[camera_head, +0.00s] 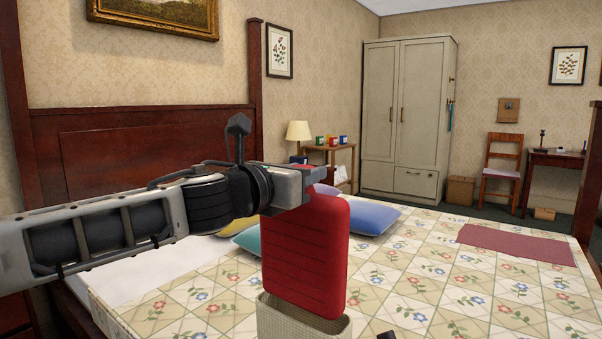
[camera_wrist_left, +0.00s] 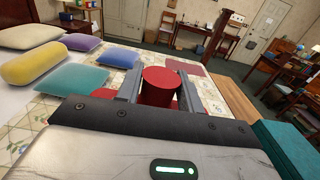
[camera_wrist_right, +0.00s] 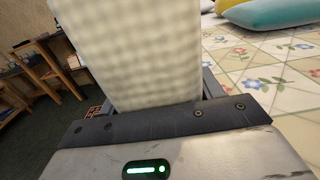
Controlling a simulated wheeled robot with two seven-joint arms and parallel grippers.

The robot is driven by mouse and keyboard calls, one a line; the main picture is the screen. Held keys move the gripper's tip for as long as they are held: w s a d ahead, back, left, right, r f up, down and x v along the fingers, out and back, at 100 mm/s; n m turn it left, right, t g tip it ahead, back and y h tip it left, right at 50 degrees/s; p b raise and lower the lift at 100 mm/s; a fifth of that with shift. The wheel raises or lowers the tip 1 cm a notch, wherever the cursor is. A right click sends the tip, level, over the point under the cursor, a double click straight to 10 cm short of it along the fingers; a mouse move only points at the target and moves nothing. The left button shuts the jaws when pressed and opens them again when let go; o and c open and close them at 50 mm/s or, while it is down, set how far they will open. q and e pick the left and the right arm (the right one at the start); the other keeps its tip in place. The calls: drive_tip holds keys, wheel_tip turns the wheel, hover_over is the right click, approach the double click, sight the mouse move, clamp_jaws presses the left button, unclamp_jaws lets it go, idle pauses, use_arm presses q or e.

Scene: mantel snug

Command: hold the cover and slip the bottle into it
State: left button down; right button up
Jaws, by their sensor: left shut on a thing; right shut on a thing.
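The red ribbed bottle (camera_head: 305,250) hangs upright above the bed in the head view. My left gripper (camera_head: 310,180) is shut on its top end, and the red round top (camera_wrist_left: 162,86) shows between the fingers in the left wrist view. The beige knitted cover (camera_head: 300,322) is under the bottle, cut off by the bottom edge of the head view. The bottle's lower end meets the cover's mouth, with the near rim in front of it; how deep it sits is hidden. In the right wrist view my right gripper (camera_wrist_right: 155,98) is shut on the pale cover (camera_wrist_right: 135,50), which hides the fingertips.
Below is a bed with a floral quilt (camera_head: 455,290). A blue pillow (camera_head: 372,217) and other cushions lie behind the bottle. A mauve mat (camera_head: 515,244) lies flat at the right. The quilt right of the bottle is otherwise clear. A dark headboard (camera_head: 140,130) stands behind my left arm.

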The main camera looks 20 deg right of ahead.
sight(293, 280)
use_arm(q)
drive_tip(key=shift+f, duration=0.1)
idle(0.6)
drive_tip(key=shift+f, duration=0.3)
drive_tip(key=shift+f, duration=7.45)
drive_tip(key=shift+f, duration=0.35)
drive_tip(key=shift+f, duration=1)
